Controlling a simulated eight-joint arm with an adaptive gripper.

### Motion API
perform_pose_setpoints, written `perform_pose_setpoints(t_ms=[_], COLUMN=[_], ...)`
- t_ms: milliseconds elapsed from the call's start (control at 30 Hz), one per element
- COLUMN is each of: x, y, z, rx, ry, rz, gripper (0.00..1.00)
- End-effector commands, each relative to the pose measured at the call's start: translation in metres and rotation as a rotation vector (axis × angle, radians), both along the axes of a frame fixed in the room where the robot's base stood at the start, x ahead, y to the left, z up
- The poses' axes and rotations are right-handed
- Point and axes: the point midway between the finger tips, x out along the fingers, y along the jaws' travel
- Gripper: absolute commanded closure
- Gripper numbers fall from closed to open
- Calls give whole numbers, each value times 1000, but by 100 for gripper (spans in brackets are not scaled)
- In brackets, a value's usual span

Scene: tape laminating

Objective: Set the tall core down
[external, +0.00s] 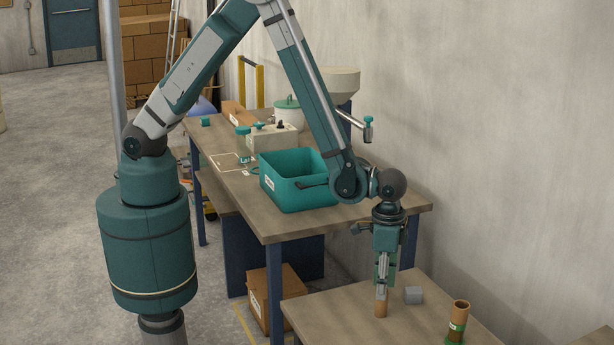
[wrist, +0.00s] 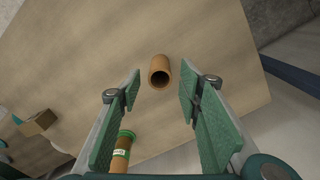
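A plain brown core (external: 381,305) stands upright on the near table, directly below my gripper (external: 382,285). In the wrist view this core (wrist: 159,72) sits between the two green finger pads, with a gap on each side. My gripper (wrist: 160,90) is open there, and its fingers do not touch the core. A second brown core (external: 459,318) with a green band stands upright to the right. It also shows at the bottom of the wrist view (wrist: 122,150). I cannot tell for sure which one is the tall core.
A teal bin (external: 292,190) and a beige device (external: 270,138) stand on the far table. A wall runs along the right side.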

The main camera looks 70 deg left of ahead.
Motion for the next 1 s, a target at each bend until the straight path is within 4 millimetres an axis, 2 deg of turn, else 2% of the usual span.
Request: perform_pose_setpoints(t_ms=[33, 200, 400, 600, 1000], x=[0, 0, 0, 0, 0], y=[0, 0, 0, 0, 0], z=[10, 33, 51, 59, 59], rx=[0, 0, 0, 0, 0], ry=[0, 0, 0, 0, 0], rz=[0, 0, 0, 0, 0], gripper=[64, 64, 64, 64, 64])
